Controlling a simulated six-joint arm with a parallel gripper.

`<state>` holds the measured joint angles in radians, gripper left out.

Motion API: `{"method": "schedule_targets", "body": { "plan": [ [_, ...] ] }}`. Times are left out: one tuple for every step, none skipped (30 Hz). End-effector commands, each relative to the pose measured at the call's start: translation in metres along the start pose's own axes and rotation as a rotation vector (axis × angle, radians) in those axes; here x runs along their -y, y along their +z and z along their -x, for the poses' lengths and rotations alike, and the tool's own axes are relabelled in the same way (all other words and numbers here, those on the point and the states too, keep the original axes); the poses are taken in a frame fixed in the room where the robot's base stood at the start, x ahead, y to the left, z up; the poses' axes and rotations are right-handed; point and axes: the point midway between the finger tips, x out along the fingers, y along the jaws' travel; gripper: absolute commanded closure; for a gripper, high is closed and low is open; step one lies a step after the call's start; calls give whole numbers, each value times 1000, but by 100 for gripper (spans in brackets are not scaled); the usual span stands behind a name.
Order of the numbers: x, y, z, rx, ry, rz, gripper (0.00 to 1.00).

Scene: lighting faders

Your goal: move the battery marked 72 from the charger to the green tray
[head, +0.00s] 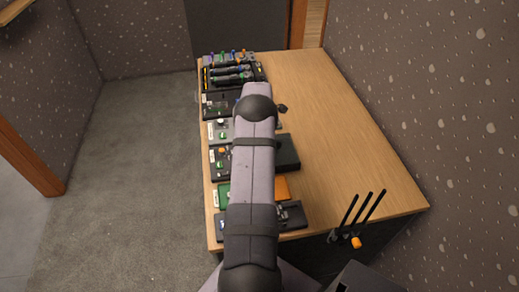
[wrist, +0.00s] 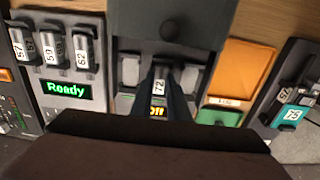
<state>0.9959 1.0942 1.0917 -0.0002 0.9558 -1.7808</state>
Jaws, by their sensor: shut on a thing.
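The battery marked 72 (wrist: 158,87) stands between the dark fingers of my gripper (wrist: 164,76) in the wrist view. My gripper is shut on it, at the middle slot of the dark charger (wrist: 128,100). I cannot tell whether the battery is still seated. Grey pieces sit on either side, and a yellow display (wrist: 156,111) below reads "Off". The green tray (wrist: 218,118) lies just right of the charger, with an orange area (wrist: 245,68) behind it; the green also shows in the head view (head: 222,197). In the head view my arm hides my gripper and the battery.
A dark unit (wrist: 285,85) with a teal 75 label is right of the trays. The wooden table's (head: 345,140) right side is mostly clear.

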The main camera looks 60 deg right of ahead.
Motion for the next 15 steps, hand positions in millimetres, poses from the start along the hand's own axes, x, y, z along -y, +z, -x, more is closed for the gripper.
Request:
{"method": "schedule_targets", "body": {
  "plan": [
    [0,0,1,0,0,0,100],
    [0,0,1,0,1,0,100],
    [0,0,2,0,1,0,100],
    [0,0,2,0,1,0,100],
    [0,0,3,0,1,0,100],
    [0,0,3,0,1,0,100],
    [0,0,4,0,1,0,100],
    [0,0,5,0,1,0,100],
    [0,0,5,0,1,0,100],
    [0,0,6,0,1,0,100],
    [0,0,6,0,1,0,100],
    [0,0,7,0,1,0,100],
    [0,0,8,0,1,0,100],
    [0,0,8,0,1,0,100],
    [0,0,9,0,1,0,100]
  ]
}}
